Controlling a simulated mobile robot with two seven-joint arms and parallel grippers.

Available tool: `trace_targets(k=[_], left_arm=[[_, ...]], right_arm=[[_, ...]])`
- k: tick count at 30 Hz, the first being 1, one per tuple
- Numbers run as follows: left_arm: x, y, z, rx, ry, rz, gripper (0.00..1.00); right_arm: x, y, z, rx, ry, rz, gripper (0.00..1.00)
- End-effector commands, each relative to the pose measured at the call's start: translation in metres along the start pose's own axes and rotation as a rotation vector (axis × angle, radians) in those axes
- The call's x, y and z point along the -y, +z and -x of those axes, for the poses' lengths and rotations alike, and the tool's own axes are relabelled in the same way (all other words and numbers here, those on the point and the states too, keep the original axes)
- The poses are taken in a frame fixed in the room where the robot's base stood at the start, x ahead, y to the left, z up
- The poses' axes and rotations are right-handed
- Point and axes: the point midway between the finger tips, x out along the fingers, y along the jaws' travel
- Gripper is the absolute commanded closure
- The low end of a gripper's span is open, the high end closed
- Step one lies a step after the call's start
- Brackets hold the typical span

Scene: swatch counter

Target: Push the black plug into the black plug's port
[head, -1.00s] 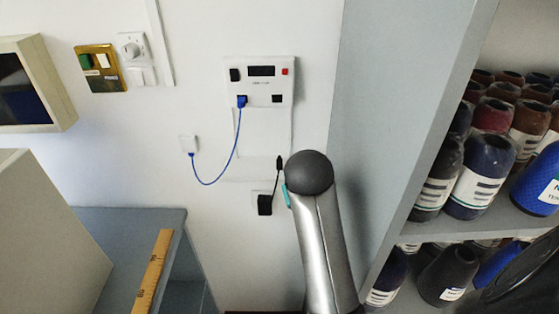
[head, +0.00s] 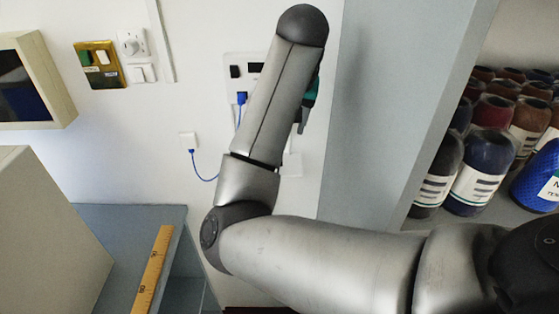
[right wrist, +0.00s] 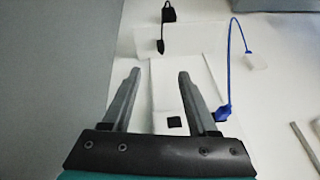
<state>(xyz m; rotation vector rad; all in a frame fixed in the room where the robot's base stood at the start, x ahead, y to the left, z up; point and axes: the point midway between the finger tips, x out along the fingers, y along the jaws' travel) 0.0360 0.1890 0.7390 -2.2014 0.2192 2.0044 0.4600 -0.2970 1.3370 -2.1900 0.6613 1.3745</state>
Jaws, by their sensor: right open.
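The black plug (right wrist: 160,46) is at the top of the right wrist view, on a short black cord from a black box (right wrist: 168,13) on the wall. The black square port (right wrist: 174,122) is on the white panel, low between my fingers in that view. My right gripper (right wrist: 160,74) is open and empty, with the plug beyond its fingertips and apart from them. In the head view only part of this gripper (head: 302,118) shows beside my arm, in front of the panel (head: 228,58). My left gripper is not in view.
A blue plug (right wrist: 222,113) sits in the panel close to my finger at right; its blue cord (right wrist: 231,50) loops to a white wall box (right wrist: 256,62). In the head view, a grey shelf with bottles (head: 483,165) stands right, and a yellow ruler (head: 152,270) lies lower left.

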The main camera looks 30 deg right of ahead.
Motion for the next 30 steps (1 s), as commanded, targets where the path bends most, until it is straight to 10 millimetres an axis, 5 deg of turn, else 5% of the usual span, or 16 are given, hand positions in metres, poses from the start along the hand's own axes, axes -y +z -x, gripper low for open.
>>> trace_targets(k=[14,30], left_arm=[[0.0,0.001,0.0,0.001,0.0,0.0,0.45],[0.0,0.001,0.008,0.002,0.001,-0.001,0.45]], right_arm=[[0.003,-0.001,0.0,0.007,-0.006,-0.003,0.41],[0.003,-0.001,-0.091,0.008,-0.006,-0.004,0.41]])
